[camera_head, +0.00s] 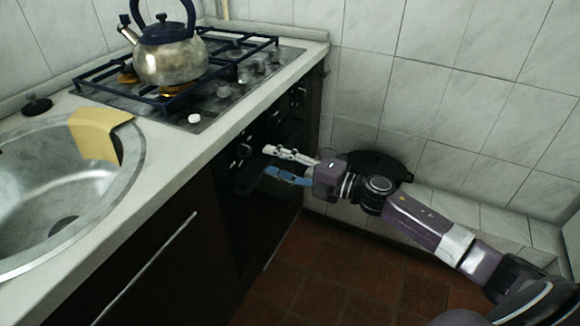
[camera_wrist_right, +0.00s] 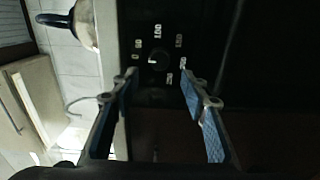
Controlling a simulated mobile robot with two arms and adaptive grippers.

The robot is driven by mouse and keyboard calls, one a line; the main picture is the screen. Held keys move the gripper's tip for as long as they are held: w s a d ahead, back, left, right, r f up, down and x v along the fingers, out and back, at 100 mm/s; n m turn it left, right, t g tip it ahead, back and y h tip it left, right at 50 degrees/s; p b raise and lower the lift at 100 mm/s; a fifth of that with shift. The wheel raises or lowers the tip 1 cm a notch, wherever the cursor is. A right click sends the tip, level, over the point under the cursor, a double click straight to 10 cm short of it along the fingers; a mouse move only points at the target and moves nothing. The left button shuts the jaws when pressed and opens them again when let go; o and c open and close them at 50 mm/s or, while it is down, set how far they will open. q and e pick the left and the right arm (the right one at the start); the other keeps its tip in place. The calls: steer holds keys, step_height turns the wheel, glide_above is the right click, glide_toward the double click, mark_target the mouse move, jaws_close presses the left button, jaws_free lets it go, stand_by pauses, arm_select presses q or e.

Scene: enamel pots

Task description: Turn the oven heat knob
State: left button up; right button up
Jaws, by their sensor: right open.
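The oven heat knob (camera_wrist_right: 158,62) is a small dark dial on the black oven front in the right wrist view. White numbers ring it, and a light mark shows on its face. My right gripper (camera_wrist_right: 160,75) is open, with one finger on each side below the knob in that view. The fingers do not appear closed on it. In the head view my right gripper (camera_head: 268,161) reaches from the right toward the dark oven front (camera_head: 262,205), close to its knobs. Which knob it faces is hard to tell there. My left gripper is out of view.
A metal kettle (camera_head: 170,55) stands on the gas hob (camera_head: 215,100) above the oven. The light countertop (camera_head: 190,150) edge runs just over the oven front. A steel sink (camera_head: 60,180) with a yellow cloth (camera_head: 98,140) is at left. A dark round pan (camera_head: 378,165) is behind my right arm.

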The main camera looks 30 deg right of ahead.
steer(key=shift+v, duration=2.3)
